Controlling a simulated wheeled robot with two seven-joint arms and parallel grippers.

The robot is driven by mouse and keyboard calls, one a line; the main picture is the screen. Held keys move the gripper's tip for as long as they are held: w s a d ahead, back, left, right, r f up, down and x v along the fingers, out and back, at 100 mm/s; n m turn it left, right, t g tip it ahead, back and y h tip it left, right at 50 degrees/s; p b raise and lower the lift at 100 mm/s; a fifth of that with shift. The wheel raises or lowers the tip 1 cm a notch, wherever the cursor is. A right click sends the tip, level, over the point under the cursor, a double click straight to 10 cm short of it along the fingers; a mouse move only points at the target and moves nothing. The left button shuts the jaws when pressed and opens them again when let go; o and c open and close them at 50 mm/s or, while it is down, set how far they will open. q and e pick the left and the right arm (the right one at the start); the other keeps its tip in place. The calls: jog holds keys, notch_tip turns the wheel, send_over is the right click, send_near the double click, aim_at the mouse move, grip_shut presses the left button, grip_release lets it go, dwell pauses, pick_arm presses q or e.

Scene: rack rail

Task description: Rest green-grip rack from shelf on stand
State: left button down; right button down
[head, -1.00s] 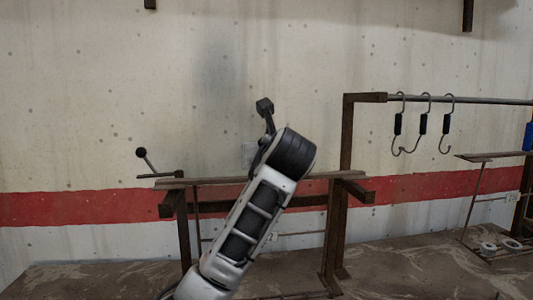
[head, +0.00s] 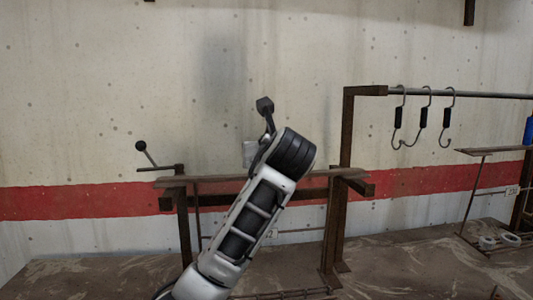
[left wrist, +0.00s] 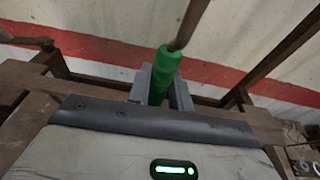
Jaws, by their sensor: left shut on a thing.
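In the left wrist view my left gripper (left wrist: 163,90) is shut on the green grip (left wrist: 166,68) of the rack. A thin brown rod (left wrist: 190,25) runs from the grip up out of the picture. In the head view my left arm rises from the bottom middle and hides its jaws and the green grip. A dark block (head: 265,104) sticks up past the arm; I cannot tell what it belongs to. A rusty frame with a plank top (head: 310,176) stands behind the arm. I cannot tell if it is the shelf or the stand. My right gripper is out of view.
Several black-sleeved hooks (head: 423,117) hang from a rail (head: 470,95) at right. A black-knobbed lever (head: 141,146) sits at left. A small ledge (head: 490,151) and white rings (head: 510,239) are at far right.

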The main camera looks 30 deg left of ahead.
pick_arm(q)
jog(key=c, duration=1.2)
grip_release()
jog(key=shift+f, duration=0.15)
